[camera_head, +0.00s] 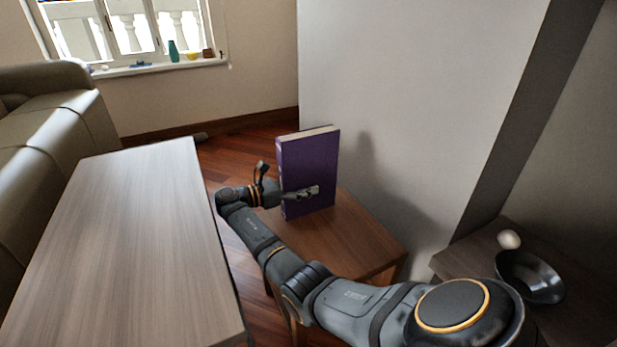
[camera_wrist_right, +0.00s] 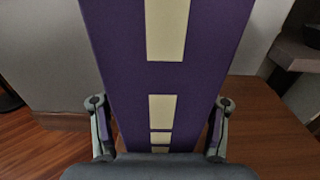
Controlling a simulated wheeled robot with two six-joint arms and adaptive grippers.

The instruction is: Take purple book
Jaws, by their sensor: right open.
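The purple book (camera_head: 308,165) stands upright on a small brown wooden table (camera_head: 357,240), close to a pale wall. My right gripper (camera_head: 290,186) is at the book's left side in the head view, with one finger across its cover. In the right wrist view the purple spine with cream blocks (camera_wrist_right: 166,75) fills the middle. The fingers of the right gripper (camera_wrist_right: 160,130) are open, one on each side of the spine. I cannot tell whether they touch it. My left gripper is not in view.
A long grey-brown table (camera_head: 140,250) stands at left, beside a sofa (camera_head: 50,140). A dark bowl (camera_head: 530,278) and a white ball-like thing (camera_head: 509,239) are on a dark surface at right. The wall (camera_head: 400,100) is close behind the book.

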